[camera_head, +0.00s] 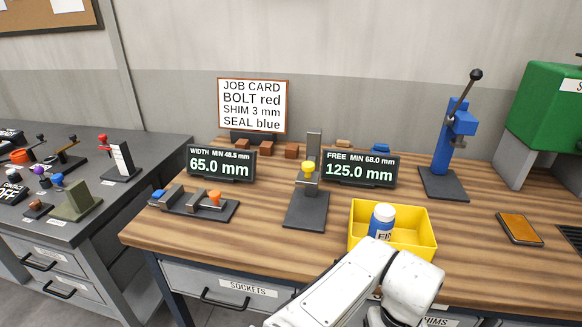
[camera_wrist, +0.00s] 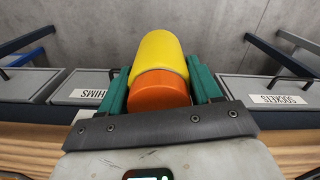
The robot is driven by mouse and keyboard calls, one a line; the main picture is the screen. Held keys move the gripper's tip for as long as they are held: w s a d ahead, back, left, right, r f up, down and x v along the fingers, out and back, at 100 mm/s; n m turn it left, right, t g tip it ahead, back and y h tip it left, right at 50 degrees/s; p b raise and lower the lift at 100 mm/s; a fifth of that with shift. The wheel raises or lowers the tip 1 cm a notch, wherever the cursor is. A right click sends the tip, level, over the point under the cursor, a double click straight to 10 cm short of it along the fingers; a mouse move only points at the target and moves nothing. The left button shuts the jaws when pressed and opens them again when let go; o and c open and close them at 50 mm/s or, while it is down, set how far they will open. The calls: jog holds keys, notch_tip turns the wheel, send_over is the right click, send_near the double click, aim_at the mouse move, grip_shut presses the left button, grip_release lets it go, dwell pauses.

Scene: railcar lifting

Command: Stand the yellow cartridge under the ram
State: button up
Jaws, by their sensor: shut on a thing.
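The yellow cartridge (camera_wrist: 160,56) is a cylinder with an orange end (camera_wrist: 161,90). My gripper (camera_wrist: 163,84) is shut on it, with a green finger on each side, in the wrist view. The drawer fronts and floor show behind it, so it is apart from the bench top. In the head view my gripper and the cartridge do not show; only my white arm is at the bottom. A blue lever press (camera_head: 457,122) with a dark base stands at the bench's right; its ram is too small to make out.
A gauge stand (camera_head: 308,206) with a yellow knob is at mid-bench, a width fixture (camera_head: 187,204) left. An orange-topped pad (camera_head: 519,228) lies right. Wood between bin and press is clear.

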jog(key=f, duration=0.2)
jog(key=s+f, duration=0.1)
jog(key=f, duration=0.5)
jog(key=shift+s+f, duration=0.2)
jog(key=shift+s, duration=0.2)
jog(key=shift+s+f, duration=0.25)
jog(key=shift+f, duration=0.4)
